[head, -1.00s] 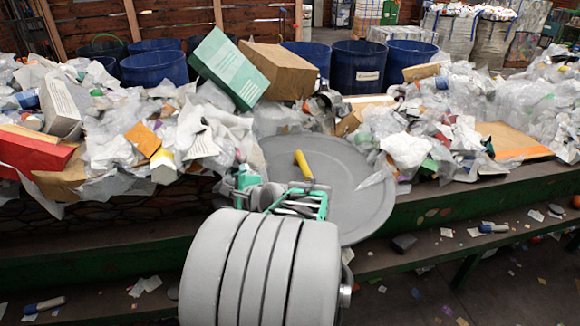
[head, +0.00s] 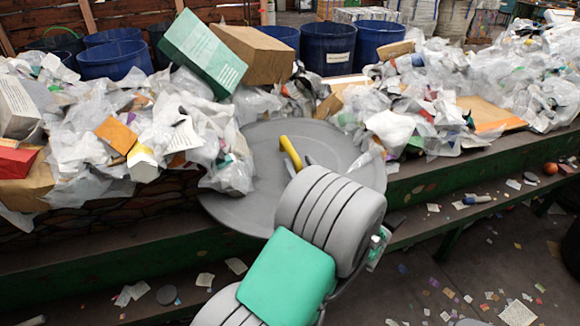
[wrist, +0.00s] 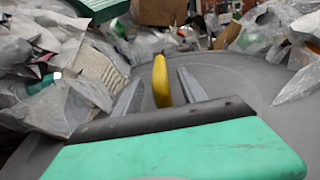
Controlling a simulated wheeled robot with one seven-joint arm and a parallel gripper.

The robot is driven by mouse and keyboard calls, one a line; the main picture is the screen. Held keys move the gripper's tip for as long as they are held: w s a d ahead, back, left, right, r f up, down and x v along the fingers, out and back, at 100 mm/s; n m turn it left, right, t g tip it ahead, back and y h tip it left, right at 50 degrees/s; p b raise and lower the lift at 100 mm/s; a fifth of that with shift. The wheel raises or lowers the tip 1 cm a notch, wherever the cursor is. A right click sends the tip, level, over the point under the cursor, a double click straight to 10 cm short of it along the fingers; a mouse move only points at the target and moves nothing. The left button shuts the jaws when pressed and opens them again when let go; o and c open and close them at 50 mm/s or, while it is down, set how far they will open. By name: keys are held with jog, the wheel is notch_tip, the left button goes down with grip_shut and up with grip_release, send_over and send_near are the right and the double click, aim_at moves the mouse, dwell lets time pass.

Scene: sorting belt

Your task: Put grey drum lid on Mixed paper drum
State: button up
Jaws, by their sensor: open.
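The grey drum lid (head: 240,207) lies on the belt between heaps of waste, its front edge overhanging the belt's side. Its yellow handle (head: 291,153) stands up near the middle. In the wrist view my gripper (wrist: 161,76) is open, with one finger on each side of the yellow handle (wrist: 161,80); I cannot tell whether either touches it. In the head view my arm hides most of the gripper. Several blue drums stand behind the belt. One blue drum (head: 327,60) has a white label too small to read, so I cannot tell which is the Mixed paper drum.
Plastic and paper waste (head: 180,125) is heaped left of the lid, with more waste (head: 480,95) to its right. A green box (head: 203,52) and a brown cardboard box (head: 251,54) rise behind the lid. Scraps litter the ledge and floor in front.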

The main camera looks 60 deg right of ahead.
aim_at(293, 154)
jog(key=p+x, duration=0.1)
jog(key=x, duration=0.4)
jog(key=shift+w+d, duration=0.3)
jog(key=shift+c, duration=0.3)
grip_shut()
dwell(0.5)
jog(key=shift+r, duration=0.2)
